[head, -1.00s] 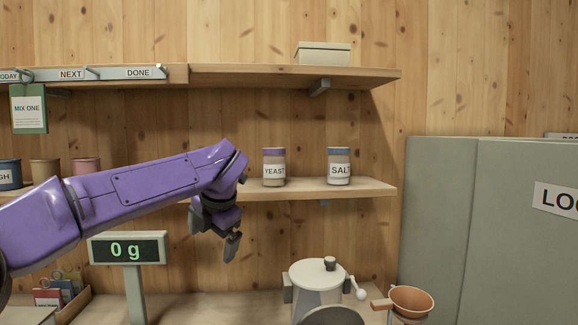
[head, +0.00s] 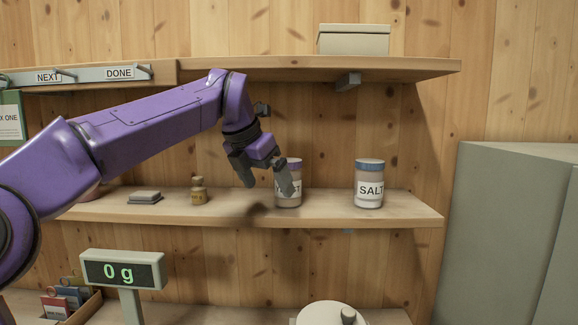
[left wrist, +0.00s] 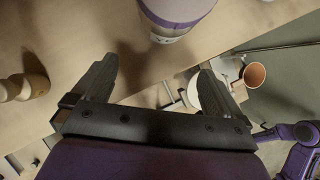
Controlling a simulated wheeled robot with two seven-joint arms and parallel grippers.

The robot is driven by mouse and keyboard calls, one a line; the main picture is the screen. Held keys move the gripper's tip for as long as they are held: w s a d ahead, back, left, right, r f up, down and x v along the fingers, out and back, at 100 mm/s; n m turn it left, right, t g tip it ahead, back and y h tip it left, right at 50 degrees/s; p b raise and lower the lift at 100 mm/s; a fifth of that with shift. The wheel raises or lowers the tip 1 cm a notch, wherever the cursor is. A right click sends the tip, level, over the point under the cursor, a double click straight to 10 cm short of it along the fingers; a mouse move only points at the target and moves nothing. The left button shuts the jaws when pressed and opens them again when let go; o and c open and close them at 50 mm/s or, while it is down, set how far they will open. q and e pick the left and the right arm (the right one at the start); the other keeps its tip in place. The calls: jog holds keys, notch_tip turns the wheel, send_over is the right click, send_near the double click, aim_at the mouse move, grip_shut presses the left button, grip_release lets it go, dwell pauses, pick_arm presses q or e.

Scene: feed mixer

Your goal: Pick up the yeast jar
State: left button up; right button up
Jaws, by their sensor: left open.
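The yeast jar (head: 288,188), with a purple lid and white label, stands upright on the lower shelf (head: 330,215). In the left wrist view the jar (left wrist: 178,14) is at the top edge, beyond the open fingers of my left gripper (left wrist: 160,85). Nothing is between the fingers there. My right gripper is not in view, though a purple arm part of mine shows at the lower right of the left wrist view.
The salt jar (head: 369,184) stands on the same shelf, right of the yeast jar. An upper shelf (head: 400,66) hangs above. The scale display (head: 122,270) reads 0 g below.

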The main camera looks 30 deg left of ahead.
pick_arm(q)
jog(key=w+p, duration=0.1)
jog(key=w, duration=0.1)
jog(key=w+p, duration=0.1)
jog(key=w, duration=0.1)
jog(key=w+p, duration=0.1)
jog(key=w, duration=0.1)
jog(key=shift+w+d+r+p, duration=0.15)
jog(key=shift+d+r+p, duration=0.05)
jog(key=shift+d+p, duration=0.15)
jog(key=shift+w+d+f+p, duration=0.2)
jog(key=shift+w+f+p, duration=0.15)
jog(key=shift+w+f, duration=0.5)
jog(key=shift+w, duration=0.15)
jog(key=shift+c, duration=0.9)
jog(key=c, duration=0.9)
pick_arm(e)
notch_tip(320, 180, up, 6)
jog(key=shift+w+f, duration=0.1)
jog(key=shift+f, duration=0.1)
